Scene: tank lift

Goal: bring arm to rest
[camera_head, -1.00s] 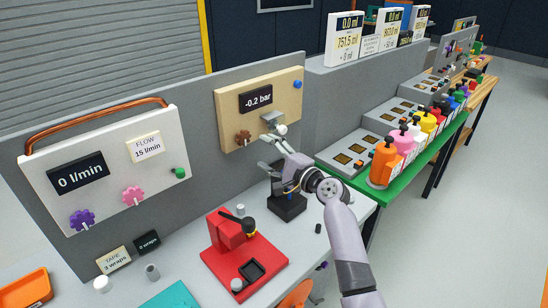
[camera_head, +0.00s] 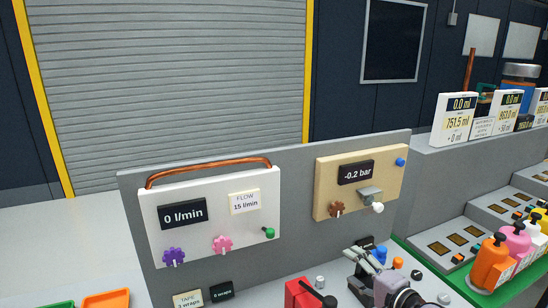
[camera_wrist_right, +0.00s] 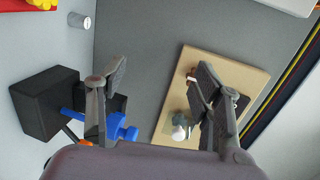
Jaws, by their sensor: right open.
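My right gripper (camera_head: 366,264) shows at the bottom of the head view, low in front of the wooden gauge panel (camera_head: 333,207) that reads -0.2 bar. Its fingers are apart and nothing is held. In the right wrist view the two fingers (camera_wrist_right: 160,85) are spread. The wooden panel (camera_wrist_right: 245,72), with a white knob (camera_wrist_right: 180,133), lies partly behind the right-hand finger. A blue part (camera_wrist_right: 128,133) by a black block (camera_wrist_right: 45,100) lies behind the left-hand finger. My left gripper is in neither view.
The white flow panel (camera_head: 200,237) with a copper pipe (camera_head: 205,167) stands left. A red stand (camera_head: 303,293) is left of my right gripper. Orange, pink and yellow bottles (camera_head: 490,262) stand at the right. An orange tray (camera_head: 106,299) sits at bottom left.

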